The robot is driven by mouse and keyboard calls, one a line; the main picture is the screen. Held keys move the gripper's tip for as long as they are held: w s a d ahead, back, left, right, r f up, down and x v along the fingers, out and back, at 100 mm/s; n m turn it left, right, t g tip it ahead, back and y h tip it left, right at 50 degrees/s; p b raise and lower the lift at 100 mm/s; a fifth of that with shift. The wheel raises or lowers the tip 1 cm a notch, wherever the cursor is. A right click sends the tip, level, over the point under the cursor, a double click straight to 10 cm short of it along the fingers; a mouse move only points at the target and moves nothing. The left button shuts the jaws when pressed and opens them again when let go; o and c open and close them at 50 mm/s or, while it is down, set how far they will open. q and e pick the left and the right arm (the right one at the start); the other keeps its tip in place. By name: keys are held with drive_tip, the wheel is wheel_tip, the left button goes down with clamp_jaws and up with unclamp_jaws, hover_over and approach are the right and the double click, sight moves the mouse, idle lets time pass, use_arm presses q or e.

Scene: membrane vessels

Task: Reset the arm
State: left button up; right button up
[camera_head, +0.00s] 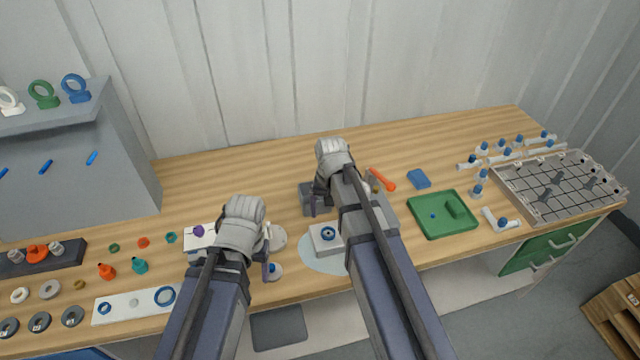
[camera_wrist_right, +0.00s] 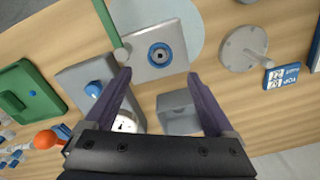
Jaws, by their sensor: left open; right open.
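My right gripper (camera_head: 319,190) is above the middle of the bench. In the right wrist view its two purple fingers (camera_wrist_right: 158,75) are spread apart with nothing held between them. Below them are a light block with a blue ring (camera_wrist_right: 160,55), also in the head view (camera_head: 328,238), and a small grey box (camera_wrist_right: 178,118).
A grey block with a blue knob (camera_wrist_right: 95,92) and an orange handle (camera_head: 382,179) are near my right gripper. A green tray (camera_head: 443,230) and a gridded rack (camera_head: 560,185) stand right. A grey shelf unit (camera_head: 100,160) stands left. The bench's back strip is clear.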

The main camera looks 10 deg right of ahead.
drive_tip(key=s+a+f+n+h+b, duration=0.1)
drive_tip(key=s+a+n, duration=0.7)
drive_tip(key=s, duration=0.6)
drive_tip(key=shift+s+a+f, duration=0.15)
drive_tip(key=shift+a, duration=1.1)
